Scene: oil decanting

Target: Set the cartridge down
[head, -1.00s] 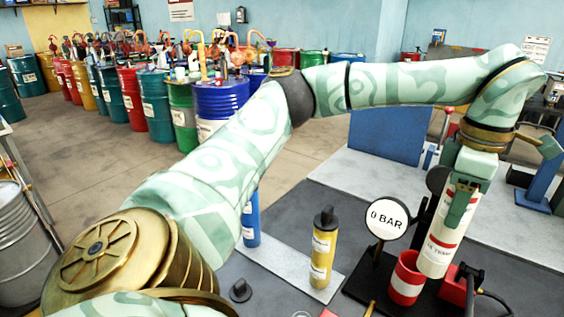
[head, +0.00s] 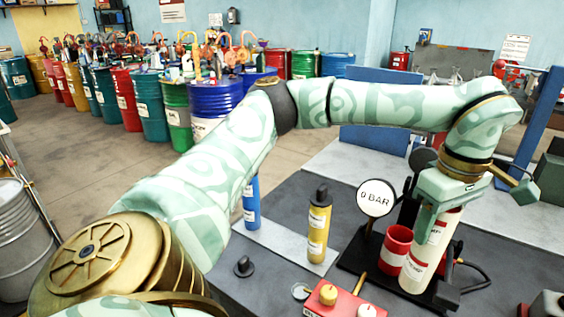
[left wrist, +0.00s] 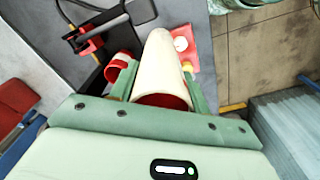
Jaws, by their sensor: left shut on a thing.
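The cartridge is a white cylinder with red bands and printed labels (head: 416,270). It leans slightly in the head view, just right of and in front of the red cup with a white band (head: 395,250). My left gripper (head: 432,222) is shut around its upper part. In the left wrist view the cartridge (left wrist: 160,58) lies between the two green fingers (left wrist: 162,90) and points away from the camera. Whether its lower end touches the surface below, I cannot tell. My right gripper is in neither view.
A black stand carries a round "0 BAR" gauge (head: 376,198). A red box with a gold knob (head: 340,303) is in front. A yellow cylinder (head: 319,228) and a blue cylinder (head: 251,205) stand on a pale strip to the left.

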